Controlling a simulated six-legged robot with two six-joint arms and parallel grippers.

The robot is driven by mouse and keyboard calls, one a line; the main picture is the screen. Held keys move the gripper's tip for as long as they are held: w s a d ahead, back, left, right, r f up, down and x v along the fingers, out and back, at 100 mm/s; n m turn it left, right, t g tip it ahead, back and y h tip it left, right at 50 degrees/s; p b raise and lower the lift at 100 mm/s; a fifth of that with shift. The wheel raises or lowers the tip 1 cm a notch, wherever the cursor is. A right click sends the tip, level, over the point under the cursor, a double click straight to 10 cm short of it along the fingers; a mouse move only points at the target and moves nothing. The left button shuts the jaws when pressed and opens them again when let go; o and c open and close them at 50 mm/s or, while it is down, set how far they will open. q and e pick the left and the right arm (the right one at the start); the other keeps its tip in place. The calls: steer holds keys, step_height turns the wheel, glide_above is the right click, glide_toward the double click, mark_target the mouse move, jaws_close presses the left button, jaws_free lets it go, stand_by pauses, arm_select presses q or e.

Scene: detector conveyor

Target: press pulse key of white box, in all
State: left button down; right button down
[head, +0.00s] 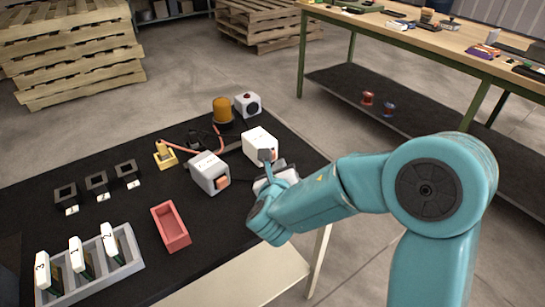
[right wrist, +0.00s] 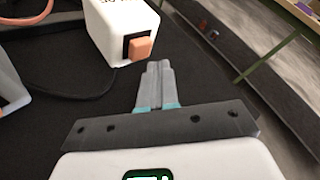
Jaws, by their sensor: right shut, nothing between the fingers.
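The white box (head: 257,141) stands on the black-topped table, toward its right edge. In the right wrist view the white box (right wrist: 112,28) is at the top, with its orange key (right wrist: 140,48) on a dark plate on the face toward me. My right gripper (head: 265,156) is shut and empty, in front of the white box, and hides much of the key in the head view. In the right wrist view my right gripper's fingertips (right wrist: 158,68) appear just below and right of the key, with a small gap in the picture. My left gripper is not in view.
An amber lamp (head: 222,110) and a white box with a black round front (head: 247,104) stand behind. A red tray (head: 171,227) and a grey rack (head: 95,275) with numbered modules are at the front left.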

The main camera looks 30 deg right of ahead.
steer(key=shift+w, duration=0.15)
steer(key=shift+w, duration=0.3)
steer(key=shift+w+a, duration=0.15)
steer(key=shift+w, duration=0.55)
stand_by(0.9)
steer(key=shift+s, duration=0.15)
stand_by(0.5)
steer(key=shift+s+b, duration=0.4)
steer(key=shift+s, duration=0.6)
steer(key=shift+s, duration=0.15)
steer(key=shift+s+d+b, duration=0.25)
steer(key=shift+s, duration=0.95)
steer(key=shift+s+d+b, duration=0.2)
steer(key=shift+s+b, duration=0.05)
steer(key=shift+s, duration=0.9)
